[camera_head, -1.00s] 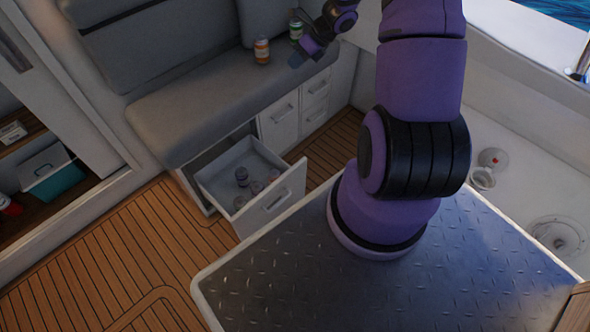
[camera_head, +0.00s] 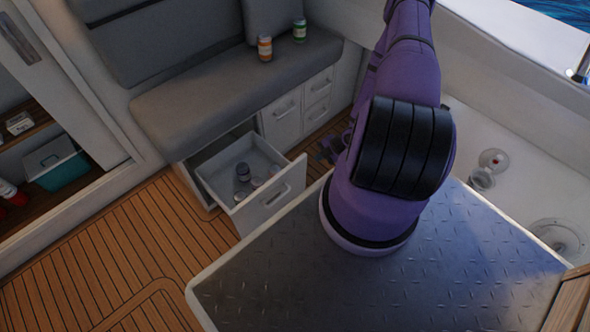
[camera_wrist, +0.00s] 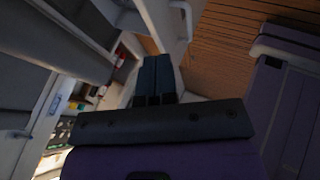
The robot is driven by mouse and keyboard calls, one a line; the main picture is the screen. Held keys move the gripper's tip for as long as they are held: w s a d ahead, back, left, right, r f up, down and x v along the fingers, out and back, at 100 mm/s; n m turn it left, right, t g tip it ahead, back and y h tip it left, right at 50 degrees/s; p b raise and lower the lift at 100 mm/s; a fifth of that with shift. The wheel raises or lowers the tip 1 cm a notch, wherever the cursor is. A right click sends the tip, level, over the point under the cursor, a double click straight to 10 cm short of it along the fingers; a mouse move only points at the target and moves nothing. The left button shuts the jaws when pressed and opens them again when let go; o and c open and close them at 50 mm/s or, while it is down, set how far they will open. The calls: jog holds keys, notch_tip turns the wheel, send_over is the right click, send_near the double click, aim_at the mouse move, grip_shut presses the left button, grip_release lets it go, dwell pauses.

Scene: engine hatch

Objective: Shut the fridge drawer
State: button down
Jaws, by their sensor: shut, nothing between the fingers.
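The white fridge drawer (camera_head: 270,200) is pulled out from under the grey bench seat in the head view, with several cans (camera_head: 243,172) inside. Its handle is on the front panel. My gripper (camera_head: 328,150) is low, to the right of the open drawer and apart from it, partly hidden behind my purple arm. In the wrist view my gripper (camera_wrist: 157,64) shows its two dark fingers together, with nothing between them. A white panel with a handle (camera_wrist: 182,12) is beyond the fingertips; I cannot tell whether it is the drawer.
Closed cabinet drawers (camera_head: 318,100) stand right of the open one. An orange jar (camera_head: 265,48) and a green jar (camera_head: 299,31) stand on the bench (camera_head: 235,95). A metal hatch (camera_head: 390,285) lies in front. Wooden floor (camera_head: 130,245) is free at the left.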

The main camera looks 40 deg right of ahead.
notch_tip(320, 180, down, 2)
jog(key=s+a+m, duration=0.1)
jog(key=s, duration=0.1)
send_near(291, 171)
notch_tip(291, 171, down, 4)
jog(key=s+a, duration=0.2)
jog(key=shift+w+a+f, duration=0.1)
jog(key=shift+w+f, duration=0.05)
jog(key=shift+w, duration=0.95)
jog(key=shift+w+a+f, duration=0.1)
jog(key=shift+w+f, duration=0.05)
jog(key=shift+w, duration=1)
jog(key=shift+w, duration=0.15)
